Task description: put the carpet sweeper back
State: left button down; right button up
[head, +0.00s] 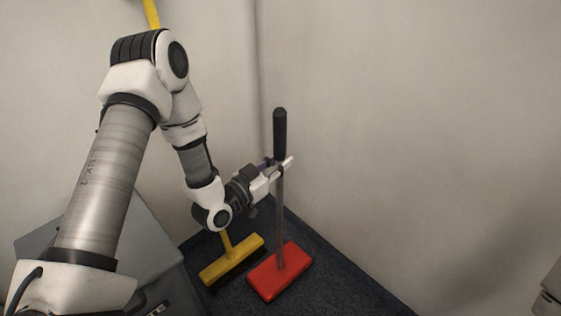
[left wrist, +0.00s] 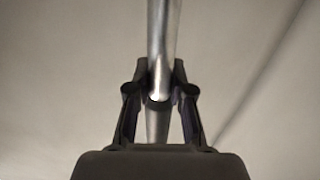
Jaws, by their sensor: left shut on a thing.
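The carpet sweeper (head: 280,272) has a red head, a grey metal pole and a black grip at the top. It stands upright in the corner, its head on or just above the dark carpet; I cannot tell which. My left gripper (head: 283,164) is shut on the pole just below the black grip. In the left wrist view the pole (left wrist: 164,40) runs between the two fingers of the gripper (left wrist: 160,82), one on each side. My right gripper is in neither view.
A yellow broom (head: 232,261) stands just left of the sweeper head, partly behind my left arm. Pale walls (head: 420,120) meet behind them. A grey box-like thing (head: 150,235) is at the lower left. Dark carpet (head: 345,290) is free right of the sweeper.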

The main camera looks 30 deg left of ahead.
pick_arm(q)
jog(key=c, duration=1.1)
grip_release()
jog(key=shift+f, duration=0.1)
jog(key=shift+o, duration=0.3)
jog(key=shift+r, duration=0.2)
jog(key=p+v, duration=0.4)
jog(key=v, duration=0.7)
jog(key=s+d+f+g, duration=0.3)
jog(key=f+g, duration=0.1)
jog(key=f, duration=0.3)
jog(key=s+d+f+g, duration=0.3)
jog(key=f+g, duration=0.2)
jog(key=f, duration=0.2)
jog(key=s+f+n+g+y, duration=0.1)
jog(key=s+f+g+y, duration=0.1)
jog(key=s+f+g, duration=0.2)
jog(key=s+f+n+g+y, duration=0.2)
jog(key=s+f+g+y, duration=0.1)
jog(key=s, duration=0.7)
jog(key=shift+s+a+f+n+g, duration=0.2)
jog(key=shift+f+n+g, duration=0.15)
jog(key=shift+g, duration=0.35)
